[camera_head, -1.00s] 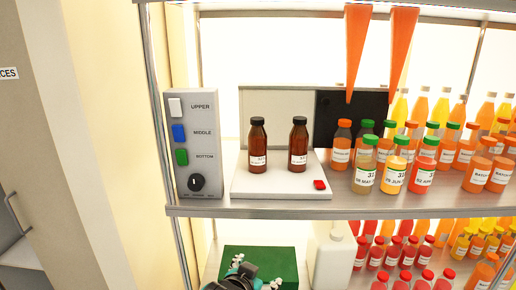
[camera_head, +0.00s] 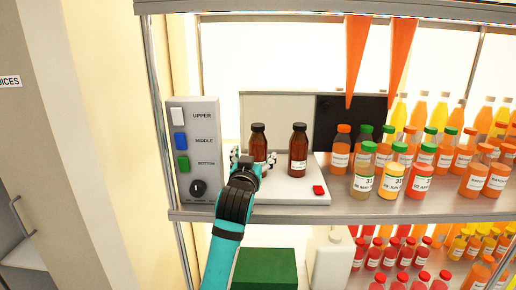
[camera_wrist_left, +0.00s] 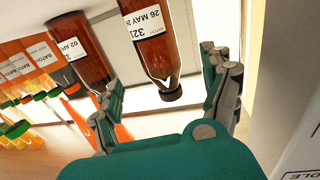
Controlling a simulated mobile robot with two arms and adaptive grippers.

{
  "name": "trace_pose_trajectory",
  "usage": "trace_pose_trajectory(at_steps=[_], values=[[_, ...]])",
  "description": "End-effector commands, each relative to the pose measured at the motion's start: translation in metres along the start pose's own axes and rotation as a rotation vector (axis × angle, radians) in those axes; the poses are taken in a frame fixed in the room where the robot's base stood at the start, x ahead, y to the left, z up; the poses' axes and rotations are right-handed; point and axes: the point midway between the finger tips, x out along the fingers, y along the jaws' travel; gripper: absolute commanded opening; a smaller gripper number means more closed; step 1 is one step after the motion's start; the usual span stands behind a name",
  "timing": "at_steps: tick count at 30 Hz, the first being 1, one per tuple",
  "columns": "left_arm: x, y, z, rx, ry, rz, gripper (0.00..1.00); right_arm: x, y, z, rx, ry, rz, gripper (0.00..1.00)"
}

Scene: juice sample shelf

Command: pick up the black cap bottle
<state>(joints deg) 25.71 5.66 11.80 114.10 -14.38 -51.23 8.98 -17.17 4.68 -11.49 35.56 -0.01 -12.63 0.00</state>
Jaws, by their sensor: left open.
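Two brown bottles with black caps stand on a white platform (camera_head: 290,197) on the upper shelf. The left bottle (camera_head: 258,142) is partly hidden behind my left gripper (camera_head: 253,160); the other bottle (camera_head: 298,150) stands to its right. My left gripper is open, with its fingers either side of the left bottle's lower part. In the left wrist view, the left bottle (camera_wrist_left: 148,40) appears upside down, its label reading 26 MAY, between the spread fingers (camera_wrist_left: 165,80). The second bottle (camera_wrist_left: 75,45), labelled 02 APR, lies to its left there. My right gripper is not in view.
A grey panel (camera_head: 192,150) with white, blue and green buttons and a knob is left of the platform. A red button (camera_head: 318,190) is on its front right. Several juice bottles (camera_head: 392,180) crowd the right. Orange spikes (camera_head: 357,60) hang above. A green box (camera_head: 265,270) is below.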

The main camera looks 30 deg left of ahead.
Motion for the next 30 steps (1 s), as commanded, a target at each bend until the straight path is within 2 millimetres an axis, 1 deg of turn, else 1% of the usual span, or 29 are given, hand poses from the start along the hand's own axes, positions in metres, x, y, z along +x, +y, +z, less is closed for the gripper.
trace_pose_trajectory(at_steps=[1, 3, 8, 14, 18, 21, 27, 30], values=[[0.007, 0.000, -0.003, 0.000, -0.001, -0.001, 0.82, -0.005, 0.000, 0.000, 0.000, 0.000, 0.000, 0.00], [0.014, 0.000, -0.001, -0.001, -0.001, 0.000, 0.82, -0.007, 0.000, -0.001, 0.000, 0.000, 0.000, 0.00], [0.023, 0.000, -0.001, -0.001, -0.001, 0.000, 0.82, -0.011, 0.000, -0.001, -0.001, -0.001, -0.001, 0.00], [0.051, -0.001, 0.002, 0.000, -0.003, 0.000, 0.82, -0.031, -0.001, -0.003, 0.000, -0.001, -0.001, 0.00], [0.067, -0.001, 0.004, 0.000, -0.002, 0.000, 0.82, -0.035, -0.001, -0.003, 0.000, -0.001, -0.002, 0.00], [0.071, -0.001, 0.006, -0.001, -0.002, 0.000, 0.82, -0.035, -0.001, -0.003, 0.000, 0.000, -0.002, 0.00], [0.071, -0.001, 0.007, -0.001, -0.001, 0.000, 0.82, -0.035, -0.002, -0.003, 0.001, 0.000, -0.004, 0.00], [0.071, -0.001, 0.007, 0.000, -0.001, 0.001, 0.68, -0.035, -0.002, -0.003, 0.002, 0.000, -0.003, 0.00]])
